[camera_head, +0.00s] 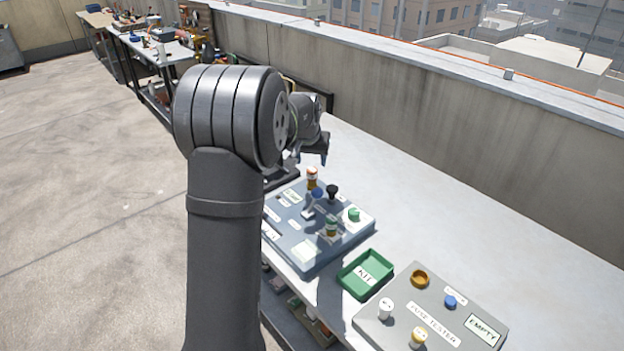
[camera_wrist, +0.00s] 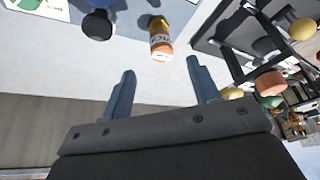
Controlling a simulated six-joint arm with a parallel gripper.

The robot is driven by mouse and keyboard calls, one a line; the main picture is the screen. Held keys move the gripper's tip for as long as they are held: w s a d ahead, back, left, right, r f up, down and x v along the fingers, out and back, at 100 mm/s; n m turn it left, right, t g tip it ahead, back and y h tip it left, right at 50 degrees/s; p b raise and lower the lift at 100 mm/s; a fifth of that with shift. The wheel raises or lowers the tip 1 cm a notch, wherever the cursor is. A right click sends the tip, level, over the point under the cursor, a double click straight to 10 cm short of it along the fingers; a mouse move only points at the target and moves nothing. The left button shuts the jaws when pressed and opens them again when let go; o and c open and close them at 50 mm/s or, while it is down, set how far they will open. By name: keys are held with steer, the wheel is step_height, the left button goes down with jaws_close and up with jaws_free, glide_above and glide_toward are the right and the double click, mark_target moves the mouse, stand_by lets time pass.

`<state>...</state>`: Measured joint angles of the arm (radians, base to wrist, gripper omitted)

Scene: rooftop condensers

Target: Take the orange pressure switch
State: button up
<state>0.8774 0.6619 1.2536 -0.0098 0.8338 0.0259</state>
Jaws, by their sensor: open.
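The orange pressure switch is most likely the small upright cylinder with an orange cap (camera_head: 312,174) at the back edge of the blue-grey panel. In the wrist view it is an orange and amber cylinder with a printed label (camera_wrist: 160,40), ahead of the gap between my fingers. My gripper (camera_head: 311,158) is open and empty, just behind and above it in the head view. Its two blue-grey fingers (camera_wrist: 161,67) are spread wide in the wrist view, with the cylinder not between them. My arm hides part of the panel's left side.
A black knob (camera_head: 332,191) stands right beside the cylinder. The panel (camera_head: 309,252) also bears a green-topped part (camera_head: 331,228) and a green knob (camera_head: 354,214). A green KIT tray (camera_head: 365,274) and a grey fuse tester board (camera_head: 465,335) lie nearer. The table's right side is clear, up to the parapet.

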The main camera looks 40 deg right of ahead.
mark_target(311, 170)
steer(key=x, duration=0.9)
steer(key=shift+a, duration=0.2)
steer(key=c, duration=1.1)
steer(key=shift+c, duration=0.4)
steer(key=shift+r, duration=0.15)
